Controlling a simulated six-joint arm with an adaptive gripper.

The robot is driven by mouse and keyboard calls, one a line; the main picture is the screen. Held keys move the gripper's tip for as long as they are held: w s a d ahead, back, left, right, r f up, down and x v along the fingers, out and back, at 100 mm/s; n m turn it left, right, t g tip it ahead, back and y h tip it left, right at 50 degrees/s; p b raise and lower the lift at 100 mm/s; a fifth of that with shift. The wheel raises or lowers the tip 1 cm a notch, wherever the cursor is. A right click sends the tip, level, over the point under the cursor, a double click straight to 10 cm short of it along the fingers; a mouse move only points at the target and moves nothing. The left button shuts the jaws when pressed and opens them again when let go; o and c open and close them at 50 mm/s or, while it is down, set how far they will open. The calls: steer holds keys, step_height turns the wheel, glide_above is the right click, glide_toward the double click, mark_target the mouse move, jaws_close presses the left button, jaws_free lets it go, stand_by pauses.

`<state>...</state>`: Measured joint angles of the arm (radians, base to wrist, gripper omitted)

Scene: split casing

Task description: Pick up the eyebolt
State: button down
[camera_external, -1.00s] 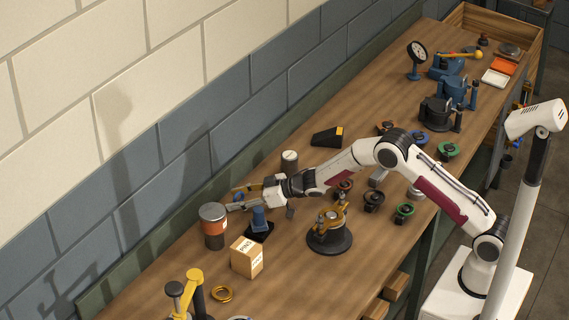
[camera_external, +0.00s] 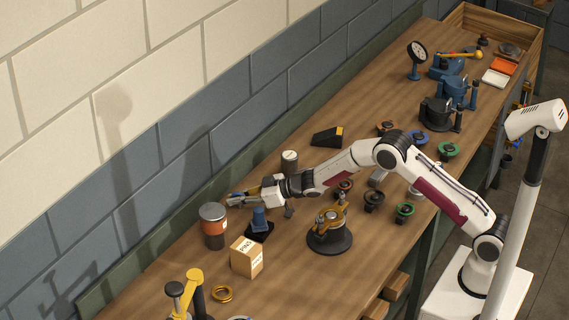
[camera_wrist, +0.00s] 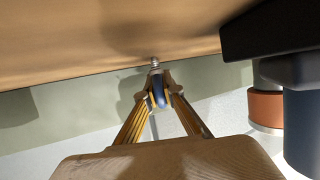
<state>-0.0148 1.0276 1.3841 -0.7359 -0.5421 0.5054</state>
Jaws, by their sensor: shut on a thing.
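The eyebolt (camera_wrist: 158,92) is in the wrist view, with a blue ring and a short silver threaded shank pointing away from my gripper. My gripper (camera_wrist: 157,98) is shut on the ring, one fingertip on each side. The fingers cover part of the ring. In the external view my gripper (camera_external: 233,201) is over the far left part of the bench, near the wall side. The eyebolt is too small and covered there to make out clearly.
An orange-banded jar (camera_external: 213,229) stands just left of my gripper. A blue post on a black base (camera_external: 259,221) is just to its right. A PINS box (camera_external: 247,259) stands in front. A grey-lidded can (camera_external: 290,160) stands behind.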

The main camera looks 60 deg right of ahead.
steer(key=shift+r, duration=0.1)
steer(key=shift+r, duration=4.95)
